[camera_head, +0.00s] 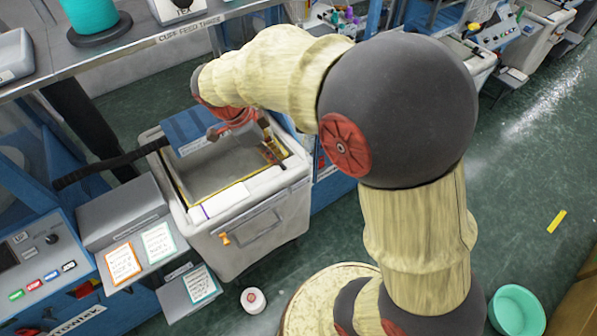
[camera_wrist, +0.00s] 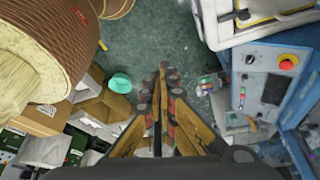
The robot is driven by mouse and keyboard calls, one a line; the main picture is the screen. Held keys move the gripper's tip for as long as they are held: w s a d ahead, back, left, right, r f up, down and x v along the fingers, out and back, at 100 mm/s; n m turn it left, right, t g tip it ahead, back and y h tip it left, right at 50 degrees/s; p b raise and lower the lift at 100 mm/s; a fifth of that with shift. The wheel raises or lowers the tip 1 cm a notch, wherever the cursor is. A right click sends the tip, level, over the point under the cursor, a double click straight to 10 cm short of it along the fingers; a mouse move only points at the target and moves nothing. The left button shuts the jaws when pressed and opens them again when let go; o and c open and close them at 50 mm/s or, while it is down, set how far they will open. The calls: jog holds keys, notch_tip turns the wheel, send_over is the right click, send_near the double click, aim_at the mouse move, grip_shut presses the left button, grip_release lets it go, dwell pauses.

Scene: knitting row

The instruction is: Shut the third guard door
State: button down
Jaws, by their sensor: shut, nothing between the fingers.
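A pale, box-shaped machine housing (camera_head: 260,237) with a front handle stands below the shelf in the head view. Its top is open, showing a grey hollow with a yellow inner edge. I cannot tell which part is the third guard door, or how far open it is. My gripper (camera_head: 268,152) is over the right part of this opening, partly blocked by my arm; contact cannot be judged. In the wrist view my gripper (camera_wrist: 162,70) has its fingers together and empty. A pale frame with yellow trim and a black handle (camera_wrist: 243,14) shows at upper right there.
A shelf (camera_head: 130,45) with a thread cone (camera_head: 92,15) runs above the housing. A control panel (camera_head: 45,265) is at lower left. A white spool (camera_head: 253,300) and a teal basin (camera_head: 517,310) lie on the floor. Green floor at right is mostly clear.

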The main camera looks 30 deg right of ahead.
jog(key=s+d+f+p, duration=0.1)
jog(key=s+d+f, duration=0.1)
jog(key=d+f, duration=0.5)
jog(key=shift+s+f+p, duration=0.3)
jog(key=shift+s+f, duration=0.05)
jog(key=shift+f, duration=0.8)
jog(key=shift+d, duration=0.15)
